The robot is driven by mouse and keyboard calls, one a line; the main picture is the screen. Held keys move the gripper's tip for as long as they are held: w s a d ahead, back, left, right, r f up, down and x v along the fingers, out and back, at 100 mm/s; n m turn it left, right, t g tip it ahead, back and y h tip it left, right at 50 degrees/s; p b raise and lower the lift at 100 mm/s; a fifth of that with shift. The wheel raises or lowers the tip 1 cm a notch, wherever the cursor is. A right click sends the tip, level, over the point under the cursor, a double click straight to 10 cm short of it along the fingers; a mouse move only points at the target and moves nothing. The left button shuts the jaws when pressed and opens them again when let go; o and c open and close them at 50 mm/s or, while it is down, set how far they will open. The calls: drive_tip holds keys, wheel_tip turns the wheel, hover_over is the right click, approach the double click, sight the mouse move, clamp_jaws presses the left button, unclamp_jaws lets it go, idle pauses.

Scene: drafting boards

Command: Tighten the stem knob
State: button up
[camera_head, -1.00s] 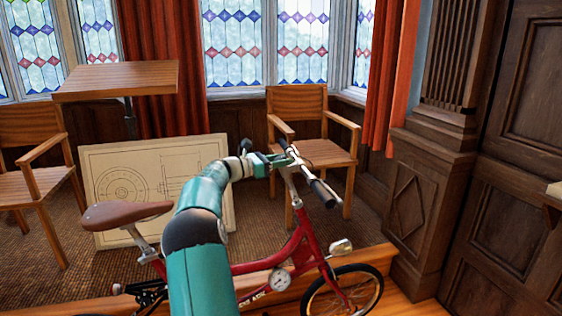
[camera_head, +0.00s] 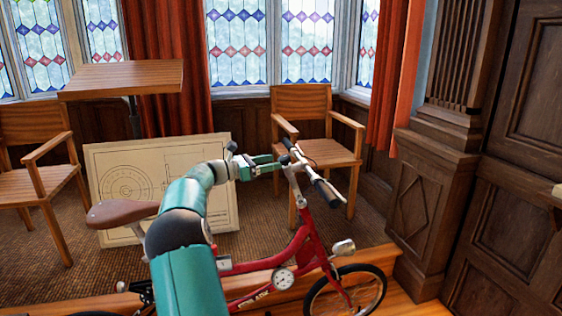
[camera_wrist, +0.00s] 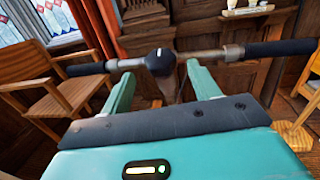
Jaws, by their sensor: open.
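The stem knob (camera_wrist: 160,62) is a dark, rounded knob with a small white mark, at the middle of the handlebar (camera_wrist: 222,54) in the wrist view. My gripper (camera_wrist: 159,73) is open, with one teal finger on each side of the knob in that view. I cannot tell whether either finger touches it. In the head view my gripper (camera_head: 268,162) reaches the handlebar of the red bicycle (camera_head: 310,245) from the left. The knob is too small to make out clearly there.
A brown saddle (camera_head: 122,213) is left of my arm. Wooden chairs (camera_head: 315,150), a tilted-top table (camera_head: 125,77) and a leaning drawing board (camera_head: 110,155) stand behind. Dark wood panelling (camera_head: 500,230) is at the right. Both handlebar grips flank my gripper.

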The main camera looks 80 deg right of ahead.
drive_tip(key=v, duration=0.8)
drive_tip(key=shift+a, duration=0.1)
drive_tip(key=w+a+f+m+t+y, duration=0.1)
drive_tip(key=w+a+t+y, duration=0.3)
drive_tip(key=a, duration=0.8)
drive_tip(key=w+a+m+t+h, duration=0.15)
drive_tip(key=a+t, duration=0.35)
drive_tip(key=a, duration=0.7)
drive_tip(key=w+a+f+m+t+y, duration=0.15)
drive_tip(key=w+a+t, duration=0.3)
drive_tip(key=a, duration=0.75)
drive_tip(key=s+a+f+m+t+y, duration=0.1)
drive_tip(key=s+a+t+y, duration=0.1)
drive_tip(key=a, duration=0.8)
drive_tip(key=s+a+f+m+t+y, duration=0.1)
drive_tip(key=s+a, duration=0.3)
drive_tip(key=a, duration=0.6)
drive_tip(key=s+a+f+m+t+y, duration=0.1)
drive_tip(key=s+a+f+t+y, duration=0.2)
drive_tip(key=a, duration=0.7)
drive_tip(key=shift+s+f+m+t+y, duration=0.25)
drive_tip(key=shift+s+m+t+y, duration=0.15)
drive_tip(key=shift+s+y, duration=0.1)
